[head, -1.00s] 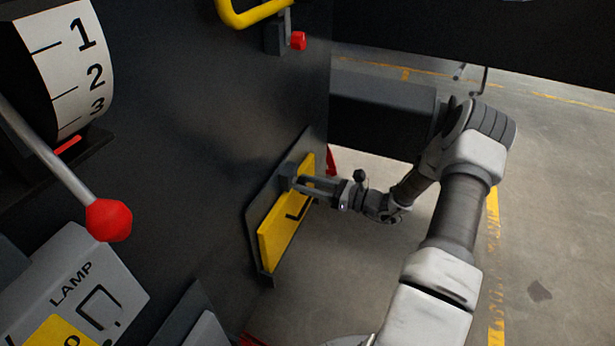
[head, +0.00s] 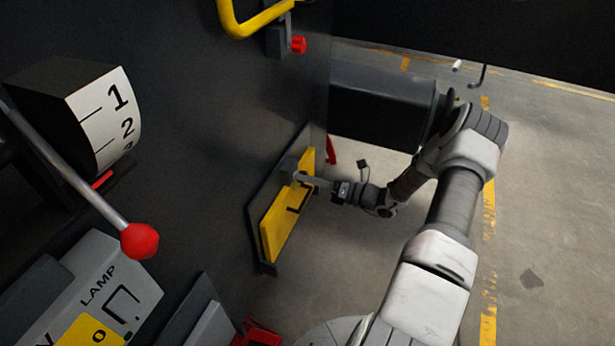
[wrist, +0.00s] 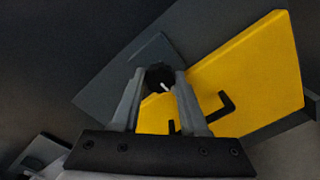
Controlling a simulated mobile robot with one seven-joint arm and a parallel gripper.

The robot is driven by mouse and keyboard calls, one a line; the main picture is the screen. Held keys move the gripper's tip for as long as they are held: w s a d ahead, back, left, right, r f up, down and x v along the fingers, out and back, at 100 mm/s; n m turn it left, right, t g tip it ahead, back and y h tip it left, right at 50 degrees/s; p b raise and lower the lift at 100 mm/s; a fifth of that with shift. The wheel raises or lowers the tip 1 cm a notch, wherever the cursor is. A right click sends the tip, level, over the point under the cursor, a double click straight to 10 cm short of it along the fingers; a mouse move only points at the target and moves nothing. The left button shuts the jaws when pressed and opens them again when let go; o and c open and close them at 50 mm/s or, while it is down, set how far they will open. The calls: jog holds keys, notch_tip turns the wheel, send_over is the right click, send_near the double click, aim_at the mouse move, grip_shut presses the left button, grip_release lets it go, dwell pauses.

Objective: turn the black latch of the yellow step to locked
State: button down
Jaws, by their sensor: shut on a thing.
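The yellow step (head: 278,226) stands folded up against the dark chassis wall in the head view. It also fills the right side of the wrist view (wrist: 262,68), with a black hooked bar on its face. The black latch (wrist: 159,74) is a round knob with a short white mark, beside the step's edge on a grey plate (wrist: 120,82). My gripper (head: 302,178) reaches it from the right. In the wrist view my gripper (wrist: 158,86) has its two fingers on either side of the latch, shut on it. The fingers hide the latch in the head view.
A lever with a red ball (head: 140,241) and a grey lamp panel (head: 112,280) are at the left. A yellow handle (head: 255,20) is above, and a dark box (head: 380,105) is behind my arm.

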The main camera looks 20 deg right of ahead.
dwell(0.3)
jog(key=shift+c, duration=2.1)
grip_release()
jog(key=v, duration=1.7)
jog(key=shift+s+p, duration=0.2)
jog(key=shift+p, duration=0.1)
jog(key=shift+d, duration=0.1)
